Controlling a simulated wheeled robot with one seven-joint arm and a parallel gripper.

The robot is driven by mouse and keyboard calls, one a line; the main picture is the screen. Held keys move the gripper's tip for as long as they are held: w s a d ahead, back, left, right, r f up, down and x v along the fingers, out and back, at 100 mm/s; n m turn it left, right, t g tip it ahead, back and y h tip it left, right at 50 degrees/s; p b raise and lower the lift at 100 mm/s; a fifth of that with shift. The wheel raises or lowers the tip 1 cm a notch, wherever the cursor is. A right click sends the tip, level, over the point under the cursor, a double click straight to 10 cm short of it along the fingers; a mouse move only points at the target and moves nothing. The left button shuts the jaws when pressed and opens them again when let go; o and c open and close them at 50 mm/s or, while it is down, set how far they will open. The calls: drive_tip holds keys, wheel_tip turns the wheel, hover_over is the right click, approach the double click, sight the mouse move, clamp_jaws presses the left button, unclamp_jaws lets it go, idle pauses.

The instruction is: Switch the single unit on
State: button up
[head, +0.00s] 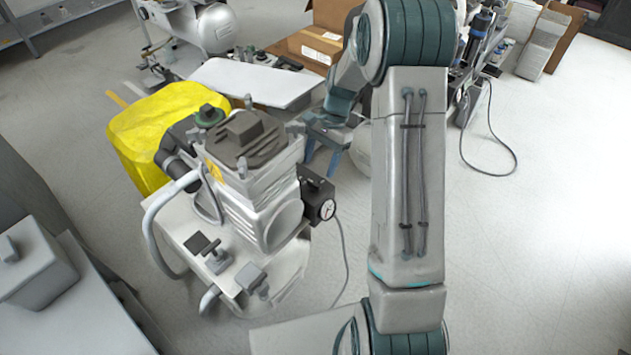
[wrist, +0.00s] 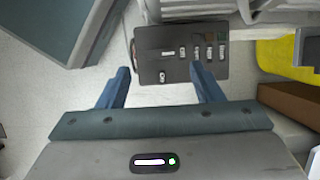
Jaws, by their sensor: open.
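The single unit (head: 245,190) is a grey-white compressor with a dark top, standing left of centre in the head view. A dark box with a round gauge (head: 318,197) is fixed on its right side. My gripper (head: 322,150) is just behind and above that box in the head view, its blue fingers apart and empty. In the wrist view my gripper (wrist: 160,78) has its fingers spread, with a dark panel (wrist: 205,72) beyond and between them. The panel carries several small pale-marked parts; I cannot tell which is a switch or how it is set.
A yellow bulky thing (head: 165,130) sits behind the unit. A white board (head: 255,82) and cardboard boxes (head: 305,48) lie farther back. Another compressor (head: 215,28) stands at the back. Grey cabinets (head: 60,300) edge the left. The floor at right is mostly clear, with a loose cable (head: 500,170).

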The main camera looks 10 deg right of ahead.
sight(314, 182)
drive_tip(key=b+x, duration=0.1)
drive_tip(key=x, duration=0.4)
drive_tip(key=shift+s+a+f, duration=0.1)
drive_tip(key=shift+f, duration=0.25)
drive_tip(key=c, duration=1)
